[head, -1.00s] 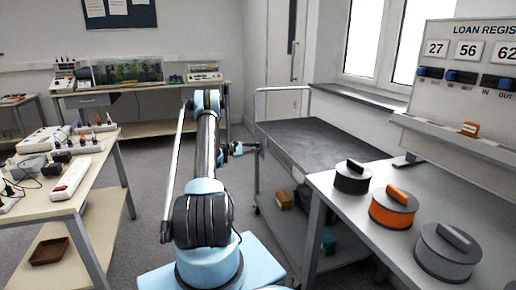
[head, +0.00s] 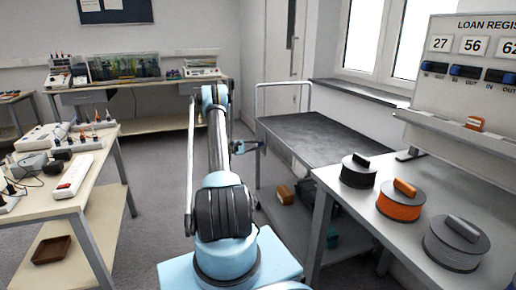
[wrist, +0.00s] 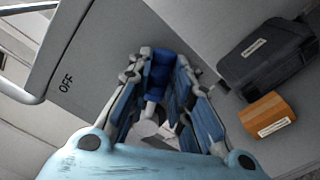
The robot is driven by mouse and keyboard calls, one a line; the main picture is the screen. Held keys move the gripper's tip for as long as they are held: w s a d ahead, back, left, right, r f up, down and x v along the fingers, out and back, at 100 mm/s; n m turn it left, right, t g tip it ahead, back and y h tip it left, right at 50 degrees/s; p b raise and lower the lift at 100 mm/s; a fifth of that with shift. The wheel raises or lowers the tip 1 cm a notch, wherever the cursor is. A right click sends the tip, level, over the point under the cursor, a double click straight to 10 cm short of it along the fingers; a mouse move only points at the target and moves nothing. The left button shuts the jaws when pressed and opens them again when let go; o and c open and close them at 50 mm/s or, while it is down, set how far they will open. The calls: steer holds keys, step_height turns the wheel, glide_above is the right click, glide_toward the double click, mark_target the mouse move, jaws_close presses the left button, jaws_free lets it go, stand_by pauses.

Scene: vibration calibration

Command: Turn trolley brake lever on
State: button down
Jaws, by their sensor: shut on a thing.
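The grey trolley (head: 315,140) with a dark top and a pale push handle stands right of my arm in the head view. In the wrist view its grey panel (wrist: 85,55) bears the word OFF. My gripper (wrist: 160,82) has blue-padded fingers closed around a blue piece (wrist: 158,70), which looks like the brake lever. The fingers hide much of it. No ON mark is visible. In the head view my gripper (head: 262,145) is at the trolley's left end, and the lever is too small to make out there.
An orange box (wrist: 267,115) and a black case (wrist: 264,58) lie on the trolley's lower shelf. A bench (head: 345,215) with cable reels stands close on the right, and a table (head: 100,160) with power strips on the left. The floor between is clear.

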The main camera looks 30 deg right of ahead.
steer(key=c, duration=1.4)
jaws_free()
steer(key=shift+s+f, duration=0.1)
steer(key=shift+s, duration=0.1)
steer(key=shift+c, duration=0.2)
steer(key=shift+w, duration=0.1)
steer(key=w+a, duration=0.1)
steer(key=a, duration=1.1)
steer(key=shift+w, duration=0.25)
